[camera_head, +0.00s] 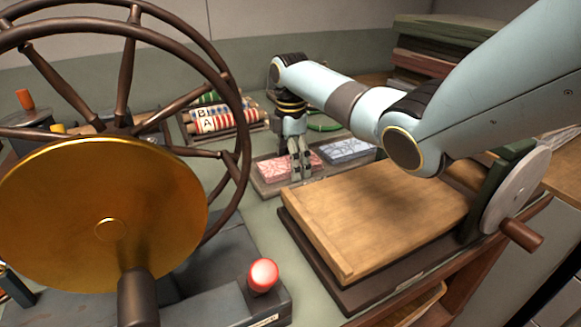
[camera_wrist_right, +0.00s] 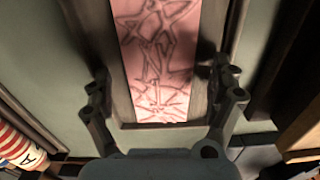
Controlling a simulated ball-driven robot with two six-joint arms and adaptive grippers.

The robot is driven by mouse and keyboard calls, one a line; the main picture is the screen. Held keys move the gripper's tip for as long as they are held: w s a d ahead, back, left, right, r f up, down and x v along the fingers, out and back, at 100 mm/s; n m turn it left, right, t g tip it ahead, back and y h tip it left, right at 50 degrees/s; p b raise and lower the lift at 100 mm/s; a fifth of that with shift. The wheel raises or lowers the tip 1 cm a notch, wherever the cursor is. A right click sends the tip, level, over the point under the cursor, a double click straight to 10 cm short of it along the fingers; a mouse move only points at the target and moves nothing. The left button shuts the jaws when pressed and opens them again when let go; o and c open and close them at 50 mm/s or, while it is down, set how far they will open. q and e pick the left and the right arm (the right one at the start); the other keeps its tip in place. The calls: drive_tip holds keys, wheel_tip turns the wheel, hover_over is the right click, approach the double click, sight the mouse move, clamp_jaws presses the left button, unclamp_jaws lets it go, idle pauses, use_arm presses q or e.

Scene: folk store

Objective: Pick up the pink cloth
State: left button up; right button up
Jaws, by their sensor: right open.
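The pink cloth (camera_head: 275,168) lies flat in the left compartment of a low dark tray (camera_head: 264,188), behind the wooden board in the head view. It has a dark line pattern and fills much of the right wrist view (camera_wrist_right: 158,50). My right gripper (camera_head: 300,176) points down at the cloth and hides part of it. Its fingers (camera_wrist_right: 163,98) stand apart on either side of the cloth, with nothing held between them. I cannot tell whether the fingertips touch the tray. My left gripper is not in view.
A blue patterned cloth (camera_head: 347,150) lies in the tray's right compartment. A wooden board (camera_head: 380,215) stands close in front of the tray. Striped rolls (camera_head: 222,119) lie behind left. A large spoked wheel (camera_head: 240,150) and gold disc (camera_head: 100,215) crowd the left.

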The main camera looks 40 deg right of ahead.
drive_tip(key=shift+c, duration=0.2)
drive_tip(key=c, duration=1.3)
drive_tip(key=shift+o, duration=0.2)
